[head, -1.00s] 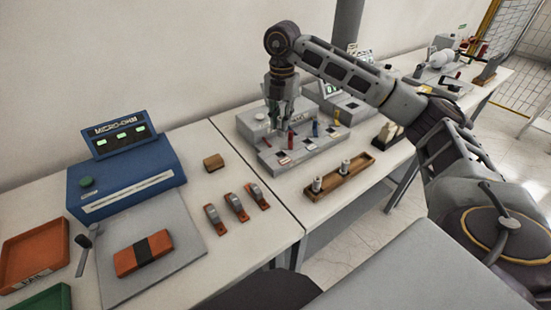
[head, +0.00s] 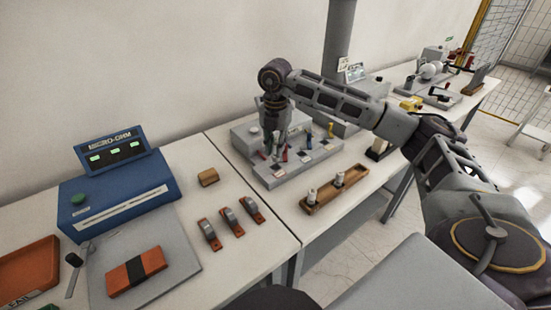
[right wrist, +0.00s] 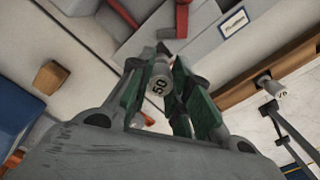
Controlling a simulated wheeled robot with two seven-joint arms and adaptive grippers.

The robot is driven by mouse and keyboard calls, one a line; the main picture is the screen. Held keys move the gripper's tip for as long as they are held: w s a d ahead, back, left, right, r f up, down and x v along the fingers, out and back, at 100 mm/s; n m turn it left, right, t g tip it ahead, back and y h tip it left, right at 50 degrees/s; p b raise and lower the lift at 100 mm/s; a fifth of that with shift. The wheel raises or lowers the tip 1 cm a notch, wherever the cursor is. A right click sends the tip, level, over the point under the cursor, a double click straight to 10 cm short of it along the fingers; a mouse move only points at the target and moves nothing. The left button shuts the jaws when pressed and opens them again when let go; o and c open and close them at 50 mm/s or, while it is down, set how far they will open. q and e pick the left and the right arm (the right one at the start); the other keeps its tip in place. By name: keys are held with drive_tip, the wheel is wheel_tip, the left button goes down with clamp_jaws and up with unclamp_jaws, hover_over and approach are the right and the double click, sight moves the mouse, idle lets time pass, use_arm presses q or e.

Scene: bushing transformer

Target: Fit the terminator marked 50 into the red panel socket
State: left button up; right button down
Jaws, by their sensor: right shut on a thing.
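My right gripper (head: 272,150) is over the left part of the grey panel unit (head: 268,181), pointing down. It is shut on a small pale cylinder marked 50, the terminator (right wrist: 161,82), which shows between the green-sided fingers in the right wrist view. A red part (head: 285,154) stands on the panel close to the right of the fingers. Red parts (right wrist: 208,25) also show beyond the fingers in the right wrist view. I cannot tell which is the red socket's opening. The terminator appears apart from the panel. My left gripper is out of view.
A wooden tray (head: 350,184) in front of the panel holds two other pale cylinders (head: 312,196). A blue micro-ohm meter (head: 115,190), a wooden block (head: 208,177) and several orange-based clamps (head: 230,222) are on the left table. The grey cabinet behind the panel limits room.

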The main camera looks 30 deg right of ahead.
sight(275, 144)
drive_tip(key=shift+f, duration=0.3)
wheel_tip(275, 144, down, 4)
drive_tip(key=shift+f, duration=0.3)
drive_tip(key=c, duration=1.3)
unclamp_jaws()
drive_tip(key=shift+r, duration=0.65)
wheel_tip(275, 144, up, 7)
drive_tip(key=shift+r, duration=0.1)
wheel_tip(275, 144, up, 3)
drive_tip(key=shift+f, duration=0.1)
drive_tip(key=shift+r, duration=0.5)
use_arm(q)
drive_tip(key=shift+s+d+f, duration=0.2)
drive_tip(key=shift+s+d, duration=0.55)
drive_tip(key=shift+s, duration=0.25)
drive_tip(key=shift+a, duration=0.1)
